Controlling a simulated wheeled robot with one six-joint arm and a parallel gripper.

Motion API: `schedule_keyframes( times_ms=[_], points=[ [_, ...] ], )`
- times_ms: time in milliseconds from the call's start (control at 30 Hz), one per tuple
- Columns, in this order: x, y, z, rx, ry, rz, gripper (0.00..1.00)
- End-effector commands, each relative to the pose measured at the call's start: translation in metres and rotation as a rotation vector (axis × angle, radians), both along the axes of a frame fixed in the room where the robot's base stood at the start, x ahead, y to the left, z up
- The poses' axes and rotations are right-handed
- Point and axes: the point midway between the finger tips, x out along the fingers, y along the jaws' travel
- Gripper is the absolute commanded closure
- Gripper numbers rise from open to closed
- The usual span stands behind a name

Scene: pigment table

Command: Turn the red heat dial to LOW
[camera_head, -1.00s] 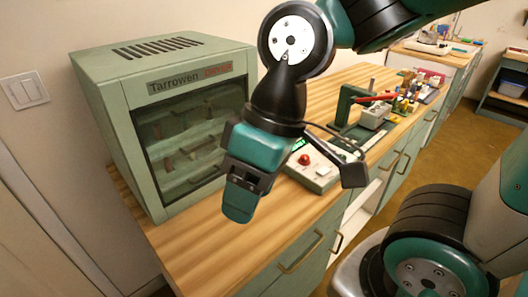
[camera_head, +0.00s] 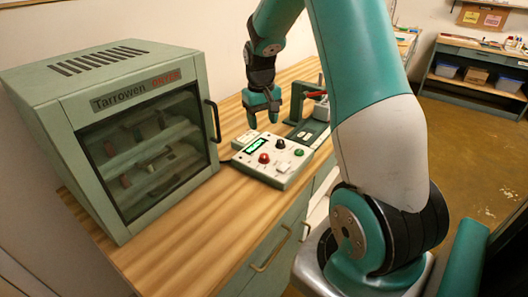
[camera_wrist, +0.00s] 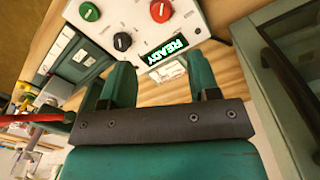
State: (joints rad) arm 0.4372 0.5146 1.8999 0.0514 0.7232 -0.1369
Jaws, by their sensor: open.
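The red dial (camera_head: 264,158) is on the top face of a white control box (camera_head: 270,174), which stands on the wooden counter. In the wrist view the red dial (camera_wrist: 160,11) is at the top edge, with a pale pointer mark. A black dial (camera_wrist: 122,41) and a green knob or button (camera_wrist: 89,11) are near it. The lit display (camera_wrist: 165,50) reads READY. My gripper (camera_head: 262,122) is open and empty, behind the box and apart from the red dial. In the wrist view my gripper (camera_wrist: 162,82) has its fingers apart near the display side. Labels for LOW are too small to read.
A green Tarrowen dryer cabinet (camera_head: 92,104) with a glass door and dark handle stands left of the box. A green press with a red lever (camera_head: 317,94) stands to the right behind it. The wooden counter (camera_head: 190,222) in front is clear.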

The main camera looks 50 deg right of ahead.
Motion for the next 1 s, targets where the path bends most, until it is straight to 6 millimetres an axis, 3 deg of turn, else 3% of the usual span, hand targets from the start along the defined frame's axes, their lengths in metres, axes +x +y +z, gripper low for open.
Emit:
schedule_keyframes(
  times_ms=[300,500,700,967,1000],
  points=[
    [-0.002,-0.001,-0.073,0.004,0.004,0.001,0.44],
    [-0.002,-0.003,-0.105,0.003,0.001,0.001,0.44],
    [-0.002,-0.003,-0.120,0.001,0.000,0.001,0.44],
    [-0.002,-0.003,-0.121,0.001,-0.001,0.001,0.44],
    [-0.002,-0.003,-0.121,0.001,-0.001,0.001,0.49]
  ],
)
